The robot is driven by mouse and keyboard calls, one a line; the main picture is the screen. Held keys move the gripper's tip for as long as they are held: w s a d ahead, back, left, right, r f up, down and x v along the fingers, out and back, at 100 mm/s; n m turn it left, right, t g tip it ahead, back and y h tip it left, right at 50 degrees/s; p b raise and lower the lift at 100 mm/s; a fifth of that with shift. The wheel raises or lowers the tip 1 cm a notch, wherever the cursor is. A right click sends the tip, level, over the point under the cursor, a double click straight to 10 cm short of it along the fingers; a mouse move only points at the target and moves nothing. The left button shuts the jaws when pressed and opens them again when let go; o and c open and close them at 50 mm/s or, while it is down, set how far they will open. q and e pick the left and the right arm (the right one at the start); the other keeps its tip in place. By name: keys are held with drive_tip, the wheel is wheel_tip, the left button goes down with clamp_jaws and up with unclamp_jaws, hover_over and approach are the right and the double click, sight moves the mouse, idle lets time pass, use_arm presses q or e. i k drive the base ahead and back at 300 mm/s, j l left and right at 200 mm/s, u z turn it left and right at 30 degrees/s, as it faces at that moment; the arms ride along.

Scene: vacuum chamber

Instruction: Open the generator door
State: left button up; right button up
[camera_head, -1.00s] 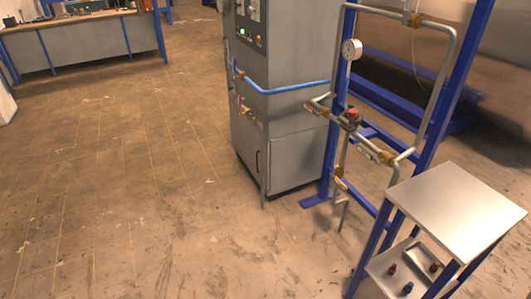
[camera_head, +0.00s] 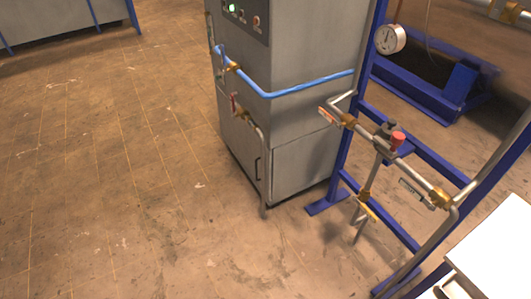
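The generator is a tall grey cabinet (camera_head: 305,120) at the upper middle, with a control panel (camera_head: 240,18) bearing a lit green button near the top. A blue pipe (camera_head: 305,86) runs across its front faces. Its lower left face has a door panel (camera_head: 241,150) with a dark vertical handle (camera_head: 257,169); the door looks shut. A grey pipe (camera_head: 265,165) with a red-handled valve (camera_head: 233,104) runs down close to that handle. Neither of my grippers is in view.
A blue frame (camera_head: 350,120) with pipes, a gauge (camera_head: 390,39) and a red-knobbed valve (camera_head: 398,139) stands right of the cabinet. A white-topped table (camera_head: 495,255) is at the lower right. The floor (camera_head: 130,190) left of the cabinet is clear. A workbench (camera_head: 60,20) stands far left.

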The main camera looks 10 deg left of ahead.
sight(243, 138)
drive_tip(key=i+j+z, duration=0.45)
drive_tip(key=i+j, duration=0.85)
